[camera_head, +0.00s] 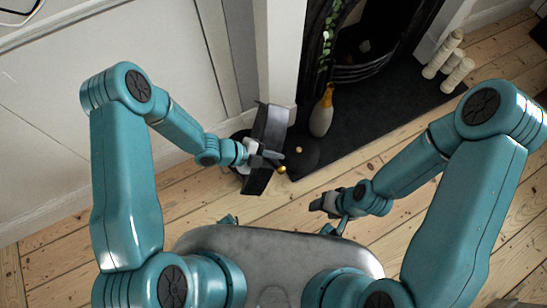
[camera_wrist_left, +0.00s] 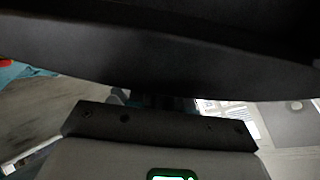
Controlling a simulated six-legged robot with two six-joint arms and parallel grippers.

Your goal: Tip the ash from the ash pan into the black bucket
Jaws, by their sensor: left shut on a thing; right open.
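My left gripper (camera_head: 272,156) is shut on the dark ash pan (camera_head: 270,122), close to a small brass knob (camera_head: 282,169). The pan is steeply tilted, its long side running up and down in the head view. In the left wrist view the pan's dark wall (camera_wrist_left: 150,60) fills the top; its inside is not visible. The black bucket is mostly hidden behind the pan; a dark curved edge (camera_head: 238,138) that seems to be its rim shows left of it. I cannot see whether ash is falling. My right gripper (camera_head: 325,204) is open and empty above the floorboards.
A tan-necked pale bottle (camera_head: 321,115) and cream pillar candles (camera_head: 443,58) stand on the dark hearth (camera_head: 385,112) before the fireplace. The wall is close on the left. Floorboards at front are clear.

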